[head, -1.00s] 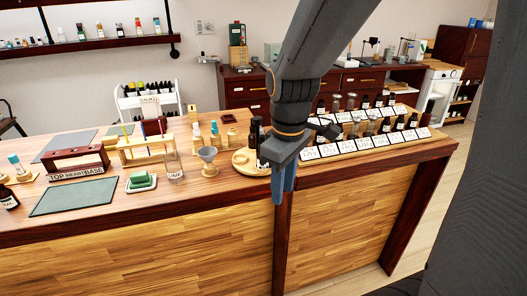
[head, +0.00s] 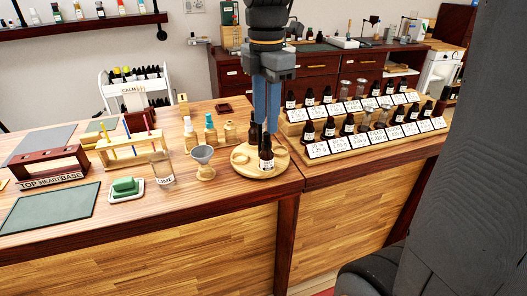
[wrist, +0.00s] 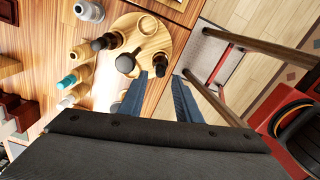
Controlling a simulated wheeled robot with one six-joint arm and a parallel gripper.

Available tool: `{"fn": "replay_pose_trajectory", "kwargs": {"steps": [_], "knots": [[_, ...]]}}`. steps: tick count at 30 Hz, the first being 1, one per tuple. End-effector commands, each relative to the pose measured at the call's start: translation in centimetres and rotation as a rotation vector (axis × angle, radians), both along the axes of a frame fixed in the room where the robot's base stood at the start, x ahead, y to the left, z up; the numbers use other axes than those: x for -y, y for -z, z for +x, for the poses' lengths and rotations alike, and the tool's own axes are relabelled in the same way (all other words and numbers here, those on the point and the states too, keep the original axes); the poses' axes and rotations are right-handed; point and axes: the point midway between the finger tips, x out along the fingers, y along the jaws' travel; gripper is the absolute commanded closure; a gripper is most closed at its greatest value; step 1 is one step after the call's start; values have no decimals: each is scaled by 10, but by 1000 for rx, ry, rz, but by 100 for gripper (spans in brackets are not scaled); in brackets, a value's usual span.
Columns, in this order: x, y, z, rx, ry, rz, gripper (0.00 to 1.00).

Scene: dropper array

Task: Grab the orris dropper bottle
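Several dark dropper bottles stand in two rows on a tiered wooden rack (head: 352,150) at the right of the counter, with white cards before them. The card and label print is too small to read, so I cannot tell which bottle is orris. Two more dark bottles stand on a round wooden tray; the front one (head: 266,160) also shows in the wrist view (wrist: 126,63). My gripper (head: 266,122) points down over this tray, left of the rack.
The round tray (head: 246,170) sits near the counter's front edge.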

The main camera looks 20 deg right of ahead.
Motion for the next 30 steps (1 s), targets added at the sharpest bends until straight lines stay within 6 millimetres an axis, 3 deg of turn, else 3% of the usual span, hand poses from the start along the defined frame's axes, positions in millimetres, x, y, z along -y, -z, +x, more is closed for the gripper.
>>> {"fn": "replay_pose_trajectory", "kwargs": {"steps": [15, 24, 25, 30], "knots": [[3, 62, 1, -3, 16, 0, 69], [1, 68, 1, 0, 13, 0, 69], [1, 68, 1, 0, 13, 0, 71], [1, 68, 1, 0, 13, 0, 100]]}}
